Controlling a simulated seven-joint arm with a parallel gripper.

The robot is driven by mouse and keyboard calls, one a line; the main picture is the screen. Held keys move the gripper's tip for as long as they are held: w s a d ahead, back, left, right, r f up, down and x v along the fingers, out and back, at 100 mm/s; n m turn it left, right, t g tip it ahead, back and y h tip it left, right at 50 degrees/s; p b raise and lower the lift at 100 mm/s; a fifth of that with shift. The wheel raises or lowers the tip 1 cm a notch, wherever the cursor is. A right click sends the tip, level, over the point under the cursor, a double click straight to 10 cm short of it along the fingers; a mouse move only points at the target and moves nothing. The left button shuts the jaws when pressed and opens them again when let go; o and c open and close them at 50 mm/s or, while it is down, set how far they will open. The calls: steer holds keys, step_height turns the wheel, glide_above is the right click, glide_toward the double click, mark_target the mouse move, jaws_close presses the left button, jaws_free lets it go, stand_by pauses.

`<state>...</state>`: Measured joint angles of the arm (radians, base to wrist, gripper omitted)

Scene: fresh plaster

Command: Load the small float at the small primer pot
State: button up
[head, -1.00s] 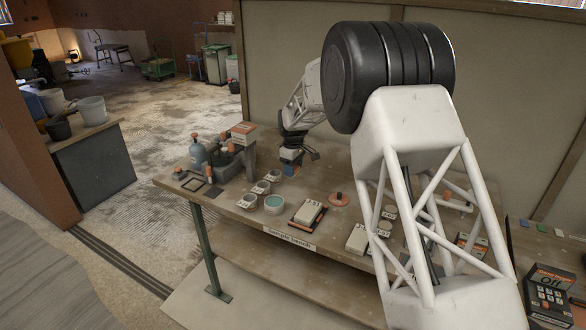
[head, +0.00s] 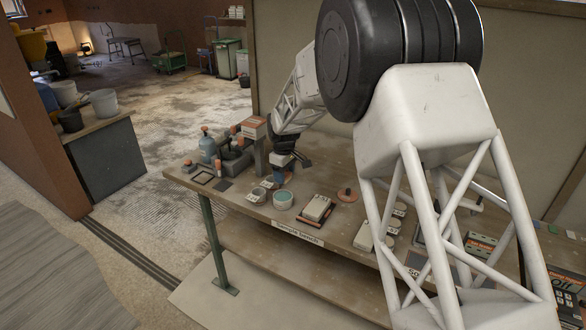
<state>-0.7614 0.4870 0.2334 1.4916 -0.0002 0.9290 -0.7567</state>
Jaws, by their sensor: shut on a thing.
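The rearmost pot, probably the small primer pot, is hidden at or just below my gripper. I cannot tell whether the held thing touches it.
A teal-filled tub (head: 283,201) stands right of the pots. A pale block on a dark red board (head: 317,208) and an orange disc with a knob (head: 347,196) lie further right. My arm hides much of the right side.

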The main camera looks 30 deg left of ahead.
mark_target(283, 197)
steer(key=shift+s, duration=0.6)
steer(key=shift+f, duration=0.15)
steer(key=shift+f, duration=2.85)
steer(key=shift+f, duration=0.55)
stand_by(0.7)
steer(key=shift+r, duration=0.1)
steer(key=shift+r, duration=3.45)
steer(key=shift+w, duration=0.1)
